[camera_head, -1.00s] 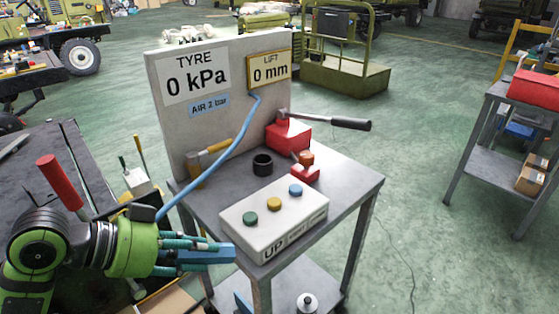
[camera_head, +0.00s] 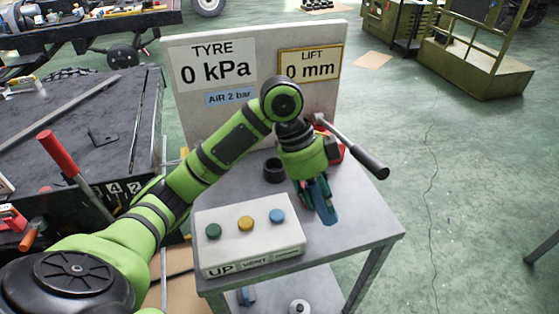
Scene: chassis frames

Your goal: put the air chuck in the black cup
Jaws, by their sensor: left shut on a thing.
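The black cup (camera_head: 273,172) stands upright on the grey cart top, behind the control box and in front of the panel. It is partly covered by my left arm. My left gripper (camera_head: 319,198) points down over the right part of the cart, to the right of the cup and apart from it. It is shut on the blue air chuck (camera_head: 328,212), whose lower end shows below the fingers. The chuck's height above the cart top is hard to tell. The chuck's hose is hidden. My right gripper is not in view.
The white control box (camera_head: 248,245) with green, yellow and blue buttons is at the cart's front. A red jack (camera_head: 336,151) with a long black-gripped lever (camera_head: 358,155) is behind my gripper. The panel (camera_head: 230,115) stands at the back. The cart's right front corner (camera_head: 365,235) is clear.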

